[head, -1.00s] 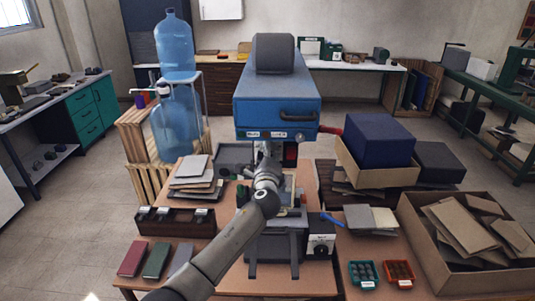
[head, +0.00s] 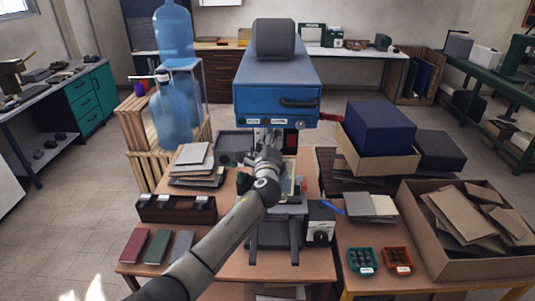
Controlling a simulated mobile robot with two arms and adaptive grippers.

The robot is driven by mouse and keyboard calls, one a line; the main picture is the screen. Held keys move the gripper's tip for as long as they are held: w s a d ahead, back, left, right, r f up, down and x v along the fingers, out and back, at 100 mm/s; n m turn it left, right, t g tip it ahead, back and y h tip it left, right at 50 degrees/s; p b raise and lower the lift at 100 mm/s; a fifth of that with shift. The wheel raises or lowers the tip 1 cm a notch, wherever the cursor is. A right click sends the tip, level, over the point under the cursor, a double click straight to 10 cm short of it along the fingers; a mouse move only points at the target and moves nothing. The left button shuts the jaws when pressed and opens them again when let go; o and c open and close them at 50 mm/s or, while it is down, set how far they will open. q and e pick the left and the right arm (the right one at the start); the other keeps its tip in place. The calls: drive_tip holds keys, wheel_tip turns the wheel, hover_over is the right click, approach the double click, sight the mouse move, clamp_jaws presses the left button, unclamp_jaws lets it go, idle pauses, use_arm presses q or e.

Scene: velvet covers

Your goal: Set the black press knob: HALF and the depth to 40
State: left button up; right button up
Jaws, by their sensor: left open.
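The blue press (head: 277,103) stands on the wooden table in the middle of the head view. A small control box (head: 321,212) sits at the right of its base. A dark knob (head: 320,237) shows on the box's pale front plate; its setting is too small to read. I cannot make out a depth reading. My left gripper (head: 269,150) is open in front of the press's column, below the blue head. It and the wrist hide part of the column and work area. I cannot tell whether it touches the press. My right gripper is not in view.
Red, green and grey books (head: 156,246) lie at the table's front left, with a dark rack (head: 176,208) behind them. Green (head: 362,261) and red (head: 397,261) trays lie at the right.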

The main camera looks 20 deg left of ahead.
use_arm(q)
drive_tip(key=v, duration=1.1)
drive_tip(key=shift+s, duration=0.15)
